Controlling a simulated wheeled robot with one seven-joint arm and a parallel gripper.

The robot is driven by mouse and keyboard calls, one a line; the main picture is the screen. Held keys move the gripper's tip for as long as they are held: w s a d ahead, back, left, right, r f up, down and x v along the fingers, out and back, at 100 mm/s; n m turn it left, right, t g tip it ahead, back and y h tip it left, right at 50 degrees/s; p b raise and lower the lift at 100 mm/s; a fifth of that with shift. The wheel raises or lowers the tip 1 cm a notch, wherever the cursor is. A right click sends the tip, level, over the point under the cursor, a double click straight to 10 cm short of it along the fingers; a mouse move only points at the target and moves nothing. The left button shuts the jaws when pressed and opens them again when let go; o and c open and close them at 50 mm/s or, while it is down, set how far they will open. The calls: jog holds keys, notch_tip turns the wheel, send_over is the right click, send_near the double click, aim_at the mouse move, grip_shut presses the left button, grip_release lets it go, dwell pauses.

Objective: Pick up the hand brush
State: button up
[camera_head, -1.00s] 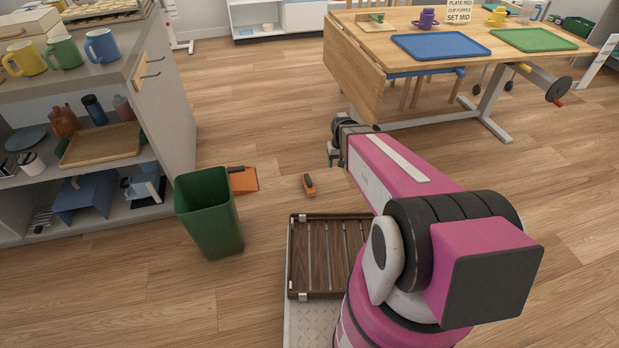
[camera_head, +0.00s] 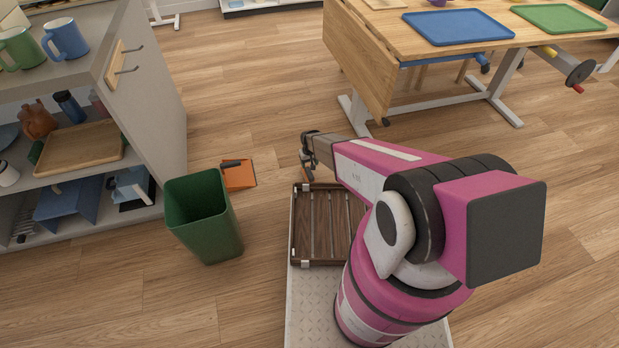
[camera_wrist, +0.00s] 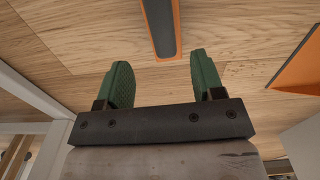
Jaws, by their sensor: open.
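The hand brush (camera_wrist: 161,24) lies on the wooden floor. In the wrist view its dark handle with orange edges enters from the top, in line with the gap between my fingers. My gripper (camera_wrist: 160,80) is open and empty, with its two green-padded fingers apart on either side of that line and the handle just beyond the tips. In the head view my gripper (camera_head: 307,170) is low over the floor and hides most of the brush.
An orange dustpan (camera_head: 239,178) lies to the left on the floor. A green bin (camera_head: 204,218) stands nearer, beside the grey shelf unit (camera_head: 151,85). A slatted wooden tray (camera_head: 297,225) is just in front of my gripper. A table (camera_head: 358,58) stands behind.

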aim_at(309, 172)
notch_tip(309, 172, down, 2)
jog(key=shift+f, duration=0.15)
jog(key=shift+s+f, duration=0.15)
jog(key=shift+f, duration=0.75)
jog(key=shift+s+f, duration=0.2)
jog(key=shift+f, duration=0.7)
jog(key=shift+s+f, duration=0.15)
jog(key=shift+f, duration=0.75)
jog(key=shift+r, duration=0.1)
jog(key=c, duration=1.1)
